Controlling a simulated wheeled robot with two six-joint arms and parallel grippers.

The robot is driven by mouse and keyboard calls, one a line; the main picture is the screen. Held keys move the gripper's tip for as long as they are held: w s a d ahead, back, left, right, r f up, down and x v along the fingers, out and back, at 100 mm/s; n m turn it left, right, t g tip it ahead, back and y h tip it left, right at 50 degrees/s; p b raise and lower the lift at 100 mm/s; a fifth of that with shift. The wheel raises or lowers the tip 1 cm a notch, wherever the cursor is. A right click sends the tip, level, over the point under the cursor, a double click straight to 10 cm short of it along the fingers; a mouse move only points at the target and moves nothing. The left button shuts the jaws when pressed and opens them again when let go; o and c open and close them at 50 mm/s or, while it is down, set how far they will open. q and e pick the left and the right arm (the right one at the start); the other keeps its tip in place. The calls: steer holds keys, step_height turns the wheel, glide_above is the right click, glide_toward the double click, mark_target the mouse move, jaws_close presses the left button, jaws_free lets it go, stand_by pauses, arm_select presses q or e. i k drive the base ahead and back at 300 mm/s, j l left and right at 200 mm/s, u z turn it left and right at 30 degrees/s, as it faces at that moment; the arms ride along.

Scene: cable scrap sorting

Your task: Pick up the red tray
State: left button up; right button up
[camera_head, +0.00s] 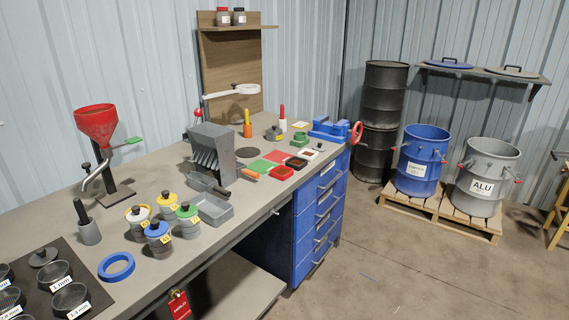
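A small square red tray (281,173) sits on the grey workbench (190,262) near the front edge, above the blue drawers. Neither of my grippers shows in this view.
A grey slotted box (212,150) stands left of the red tray, with a grey tray (213,209) and several lidded jars (159,238) nearer. A blue vise (332,130) is at the bench's far end. Open floor (400,270) lies right of the blue drawer cabinet (318,225).

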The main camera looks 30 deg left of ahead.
mark_target(282, 172)
steer(key=i+u, duration=0.1)
steer(key=i, duration=1.6)
steer(key=i+l+u, duration=0.1)
steer(key=i+u, duration=0.3)
steer(key=i+l+u, duration=0.2)
steer(key=i+u, duration=0.15)
steer(key=i+l+u, duration=0.25)
steer(key=u, duration=0.15)
steer(key=i+l+u, duration=0.35)
